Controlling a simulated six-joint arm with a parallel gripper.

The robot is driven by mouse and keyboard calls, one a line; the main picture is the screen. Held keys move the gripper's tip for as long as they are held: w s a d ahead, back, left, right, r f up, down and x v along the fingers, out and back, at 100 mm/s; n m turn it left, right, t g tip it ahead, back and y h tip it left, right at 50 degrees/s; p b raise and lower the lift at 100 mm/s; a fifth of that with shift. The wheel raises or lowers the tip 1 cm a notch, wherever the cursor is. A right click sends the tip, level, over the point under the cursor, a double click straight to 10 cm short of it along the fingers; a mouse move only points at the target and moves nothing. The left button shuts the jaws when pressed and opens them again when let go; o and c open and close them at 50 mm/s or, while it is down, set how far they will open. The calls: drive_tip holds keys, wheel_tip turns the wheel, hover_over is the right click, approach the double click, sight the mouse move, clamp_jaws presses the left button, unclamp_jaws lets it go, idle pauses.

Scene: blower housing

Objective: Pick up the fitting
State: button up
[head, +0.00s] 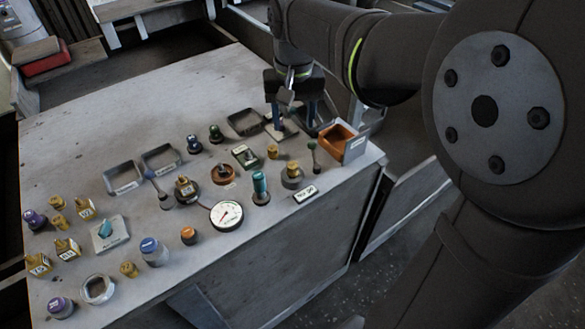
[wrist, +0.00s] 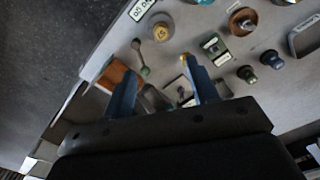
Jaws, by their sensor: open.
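My gripper (head: 295,123) points down, open and empty, over the far right part of the table. In the wrist view its two blue fingers (wrist: 160,66) stand apart. Several brass-coloured pieces could be the fitting; I cannot tell which one is meant. The nearest small brass piece (head: 272,151) stands upright on the table, just in front of the gripper and apart from it. More brass pieces stand at the left, such as one near the front (head: 130,269) and labelled ones (head: 66,249). A grey plate lies under the fingers, partly hidden by them.
An orange bin (head: 340,143) stands right of my gripper, near the table's right edge. A small lever (head: 314,157) and a brass-capped knob (head: 292,175) stand close by. A dial gauge (head: 227,215) is mid-table. The back left table surface is clear.

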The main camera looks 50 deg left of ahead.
sight(292, 165)
wheel_tip(292, 165, down, 15)
drive_tip(key=shift+s+r, duration=0.1)
idle(0.4)
clamp_jaws()
drive_tip(key=shift+r, duration=0.1)
drive_tip(key=r, duration=0.4)
drive_tip(key=shift+w+d+r, duration=0.15)
drive_tip(key=shift+w+r, duration=0.05)
drive_tip(key=w+d+r, duration=0.6)
drive_tip(key=w+d, duration=0.1)
drive_tip(key=d, duration=0.1)
drive_tip(key=shift+d+r, duration=0.2)
drive_tip(key=shift+d, duration=0.15)
